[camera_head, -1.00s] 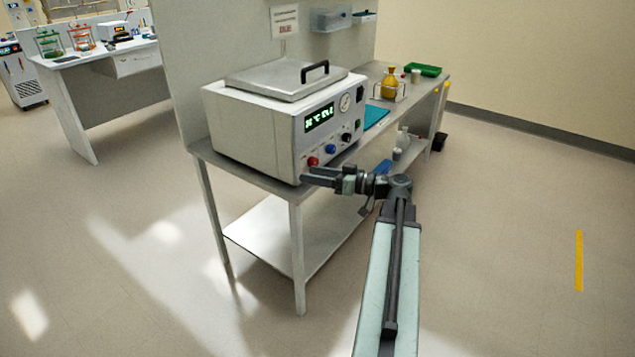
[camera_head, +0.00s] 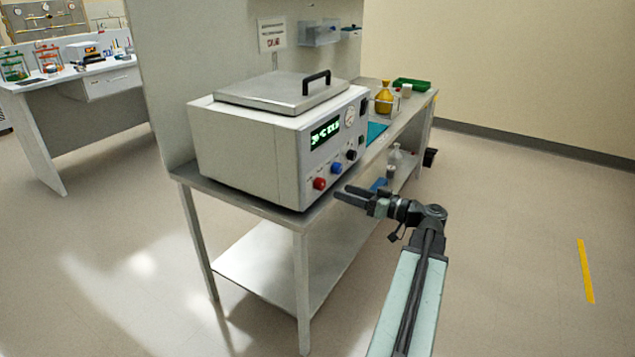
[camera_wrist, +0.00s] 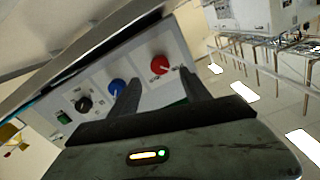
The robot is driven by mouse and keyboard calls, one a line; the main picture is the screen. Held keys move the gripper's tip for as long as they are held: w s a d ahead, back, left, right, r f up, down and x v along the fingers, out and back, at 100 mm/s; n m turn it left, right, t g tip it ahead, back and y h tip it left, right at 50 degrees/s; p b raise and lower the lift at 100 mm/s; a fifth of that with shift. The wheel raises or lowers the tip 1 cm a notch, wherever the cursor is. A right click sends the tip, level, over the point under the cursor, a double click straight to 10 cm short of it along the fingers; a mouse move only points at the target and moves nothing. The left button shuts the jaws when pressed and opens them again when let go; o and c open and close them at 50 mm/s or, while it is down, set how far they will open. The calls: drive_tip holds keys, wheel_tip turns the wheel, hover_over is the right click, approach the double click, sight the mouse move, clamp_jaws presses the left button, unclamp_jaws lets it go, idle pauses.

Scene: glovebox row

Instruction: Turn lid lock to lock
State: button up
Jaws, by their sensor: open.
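A white box-shaped machine (camera_head: 255,150) stands on a steel bench, its steel lid (camera_head: 285,92) with a black handle down on top. Its front panel carries a red knob (camera_head: 319,183), a blue knob (camera_head: 336,167) and a black knob (camera_head: 351,154); the labels are too small to read, so I cannot tell which is the lid lock. My gripper (camera_head: 346,193) is open and empty in front of the panel's lower part. In the wrist view the red knob (camera_wrist: 160,64) shows between the fingertips, the blue knob (camera_wrist: 116,88) beside one finger, and the black knob (camera_wrist: 84,104) farther left.
The bench (camera_head: 300,228) has a lower shelf and its front edge is close to my gripper. A yellow flask (camera_head: 384,100) and a green tray (camera_head: 411,85) stand farther back on the bench. A partition rises behind the machine. The floor to the right is clear.

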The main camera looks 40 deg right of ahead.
sight(323, 185)
drive_tip(key=x, duration=0.8)
